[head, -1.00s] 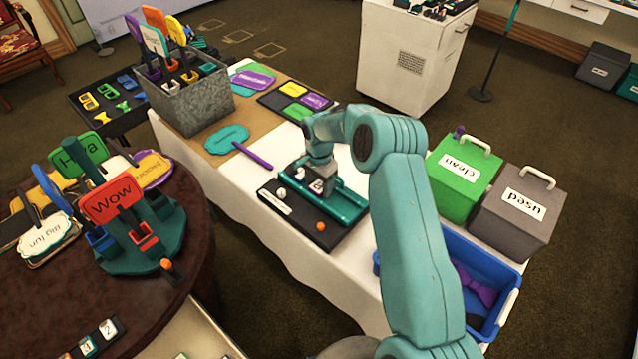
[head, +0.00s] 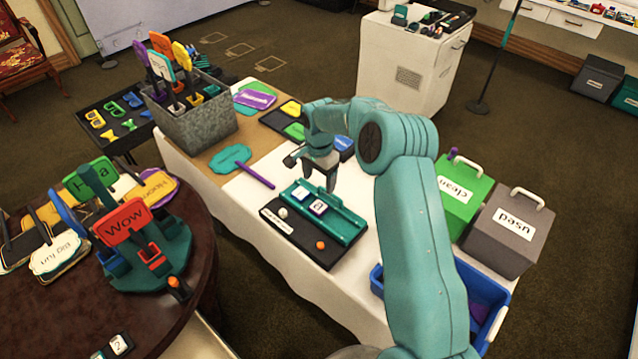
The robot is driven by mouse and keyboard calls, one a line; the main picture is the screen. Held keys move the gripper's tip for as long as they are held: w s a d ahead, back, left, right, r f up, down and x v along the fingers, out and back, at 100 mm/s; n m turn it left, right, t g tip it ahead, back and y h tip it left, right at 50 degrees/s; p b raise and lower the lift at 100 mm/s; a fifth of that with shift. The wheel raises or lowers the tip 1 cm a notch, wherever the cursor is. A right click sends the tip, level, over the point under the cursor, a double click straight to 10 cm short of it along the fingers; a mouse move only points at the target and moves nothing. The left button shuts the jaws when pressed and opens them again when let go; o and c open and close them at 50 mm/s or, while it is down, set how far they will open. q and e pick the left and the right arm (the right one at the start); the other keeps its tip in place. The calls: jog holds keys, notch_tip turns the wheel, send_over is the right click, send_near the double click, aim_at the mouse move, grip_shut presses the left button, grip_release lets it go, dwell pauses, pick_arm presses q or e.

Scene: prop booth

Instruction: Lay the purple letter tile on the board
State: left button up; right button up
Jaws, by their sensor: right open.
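The board (head: 290,240) is black, with a raised teal tray along its far side, and lies on the white-covered table. The purple letter tile (head: 318,207), purple-edged with a pale lettered face, lies flat in the teal tray. A second pale tile (head: 300,193) lies just left of it. My right gripper (head: 331,186) is open and empty, pointing down above the tray's far end, apart from the purple tile. My left gripper is out of view.
A white ball (head: 283,212), an orange ball (head: 320,245) and a white label strip (head: 276,222) are on the board. A teal paddle sign (head: 230,158) lies behind it. Green (head: 462,190) and grey (head: 508,232) lidded bins and a blue crate (head: 490,290) stand right.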

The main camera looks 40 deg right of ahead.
jog(key=a+f+n, duration=0.1)
jog(key=a+f, duration=0.1)
jog(key=a, duration=0.1)
jog(key=a+f+n+y, duration=0.1)
jog(key=a+f, duration=0.1)
jog(key=a, duration=0.1)
jog(key=s+a+f+n, duration=0.1)
jog(key=a+f, duration=0.1)
jog(key=a, duration=0.1)
jog(key=shift+s+a+n+y, duration=0.1)
jog(key=shift+a+n+y, duration=0.05)
jog(key=shift+n+y, duration=0.2)
jog(key=s+a+f+n+y, duration=0.1)
jog(key=s+a+f+n, duration=0.4)
jog(key=a, duration=0.4)
jog(key=s+a+f+n+y, duration=0.1)
jog(key=s+a+f+n, duration=0.15)
jog(key=s+a, duration=0.55)
jog(key=s+a+n, duration=0.3)
jog(key=s+a, duration=0.3)
jog(key=s, duration=0.3)
jog(key=shift+s+a+f+n, duration=0.15)
jog(key=shift+s+f+n, duration=0.15)
jog(key=shift+n, duration=0.1)
